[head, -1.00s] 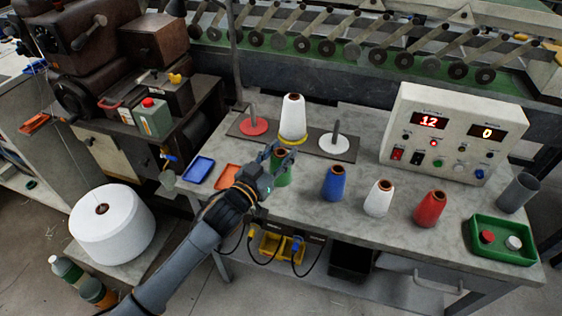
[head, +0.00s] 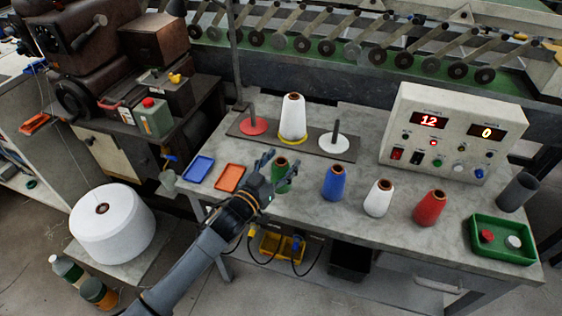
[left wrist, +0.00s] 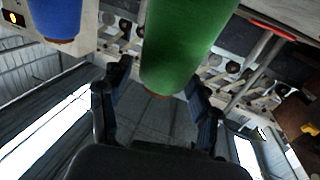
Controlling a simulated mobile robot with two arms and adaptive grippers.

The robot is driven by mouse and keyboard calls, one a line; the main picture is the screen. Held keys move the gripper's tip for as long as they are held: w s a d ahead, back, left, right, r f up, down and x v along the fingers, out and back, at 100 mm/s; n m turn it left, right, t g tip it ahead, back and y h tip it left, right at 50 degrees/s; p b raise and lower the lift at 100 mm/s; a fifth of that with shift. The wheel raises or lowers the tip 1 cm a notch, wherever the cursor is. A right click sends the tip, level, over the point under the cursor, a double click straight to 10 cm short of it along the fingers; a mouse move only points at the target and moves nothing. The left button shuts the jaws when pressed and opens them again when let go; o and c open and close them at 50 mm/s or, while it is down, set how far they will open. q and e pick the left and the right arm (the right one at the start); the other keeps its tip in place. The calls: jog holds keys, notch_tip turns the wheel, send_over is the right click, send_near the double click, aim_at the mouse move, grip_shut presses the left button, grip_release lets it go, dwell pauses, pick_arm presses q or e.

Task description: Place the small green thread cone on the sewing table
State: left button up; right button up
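The small green thread cone (head: 281,176) stands upright near the front of the grey worktable, left of a blue cone. In the left wrist view the green cone (left wrist: 178,45) is large and lies between the two fingers. My left gripper (head: 280,158) is open around the cone, and a gap shows beside the left finger. It also shows in the left wrist view (left wrist: 158,90). Part of the cone is hidden behind the gripper in the head view. My right gripper is not in view. A dark bench (head: 197,103) with brown machinery stands at the left; whether it is the sewing table is unclear.
Blue (head: 334,184), white (head: 378,200) and red (head: 430,209) cones stand to the right on the worktable (head: 310,205). A tall white cone (head: 292,118) stands behind on a spindle board. Blue (head: 199,169) and orange (head: 231,178) trays lie left. A control box (head: 455,130) stands at the back right.

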pick_arm(q)
jog(key=shift+r, duration=0.15)
jog(key=shift+s+a, duration=0.15)
jog(key=shift+s, duration=0.1)
jog(key=v, duration=1.1)
jog(key=shift+s+b, duration=0.2)
jog(key=shift+b, duration=0.15)
jog(key=shift+a, duration=0.1)
